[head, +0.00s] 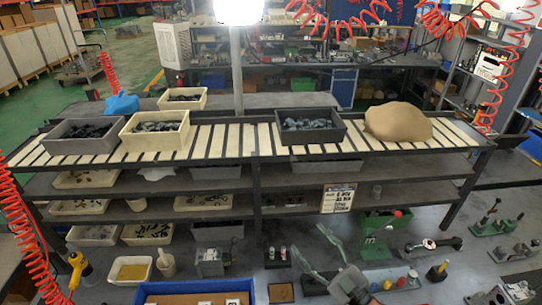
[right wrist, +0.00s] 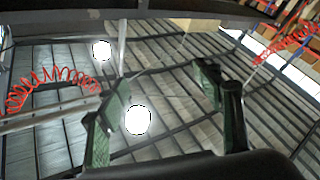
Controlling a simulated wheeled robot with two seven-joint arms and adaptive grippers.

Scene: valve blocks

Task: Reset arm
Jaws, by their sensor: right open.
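My right gripper (head: 307,238) is at the bottom middle of the head view, its two greenish fingers spread apart with nothing between them. It is in front of the shelf rack and above the near work surface. In the right wrist view the same gripper (right wrist: 163,74) is open and empty, with the ceiling and its lamps behind the fingers. My left gripper does not show in either view.
A blue-rimmed box (head: 192,287) stands at the bottom left of my right gripper. Bins (head: 310,126) sit on the slatted rack behind.

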